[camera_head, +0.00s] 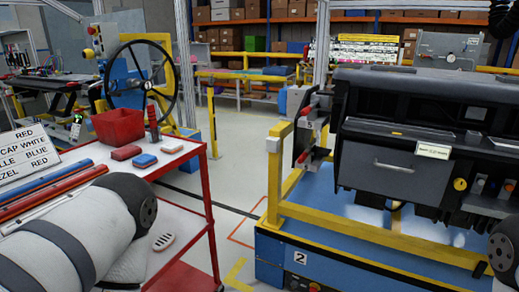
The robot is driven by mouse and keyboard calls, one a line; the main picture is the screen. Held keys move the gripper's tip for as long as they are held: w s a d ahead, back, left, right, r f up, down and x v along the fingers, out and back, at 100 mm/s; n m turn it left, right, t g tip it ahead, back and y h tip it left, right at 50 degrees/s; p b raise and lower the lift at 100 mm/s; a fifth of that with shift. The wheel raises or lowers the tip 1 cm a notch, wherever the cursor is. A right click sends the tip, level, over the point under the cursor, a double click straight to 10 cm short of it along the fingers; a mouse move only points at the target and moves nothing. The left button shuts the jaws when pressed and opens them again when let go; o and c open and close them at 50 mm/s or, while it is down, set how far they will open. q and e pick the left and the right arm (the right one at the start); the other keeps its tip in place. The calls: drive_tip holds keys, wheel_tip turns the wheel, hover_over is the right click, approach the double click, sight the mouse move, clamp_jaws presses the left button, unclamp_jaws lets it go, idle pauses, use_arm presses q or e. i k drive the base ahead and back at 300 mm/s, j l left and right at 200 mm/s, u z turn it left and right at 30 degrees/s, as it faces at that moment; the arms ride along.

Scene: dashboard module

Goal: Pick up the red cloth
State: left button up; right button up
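Small flat pads that look like folded cloths lie on the white top of the red-framed cart at left. One red cloth (126,152) lies in front of the red bin. My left arm comes in from the lower left, over the near part of the cart, short of the cloths. Its gripper is not in view. Only a piece of my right arm shows at the right edge; its gripper is not in view.
The red bin (118,126) and an upright dark-and-red tool (152,122) stand behind the cloths. Red and blue tubes (45,190) lie at left by a printed sign (28,150). The dashboard module (410,150) on its yellow-railed stand (370,235) fills the right.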

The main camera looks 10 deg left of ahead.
sight(125, 152)
drive_tip(key=u, duration=1.3)
drive_tip(key=i+l+u, duration=0.1)
drive_tip(key=i+l, duration=0.05)
drive_tip(key=l, duration=0.05)
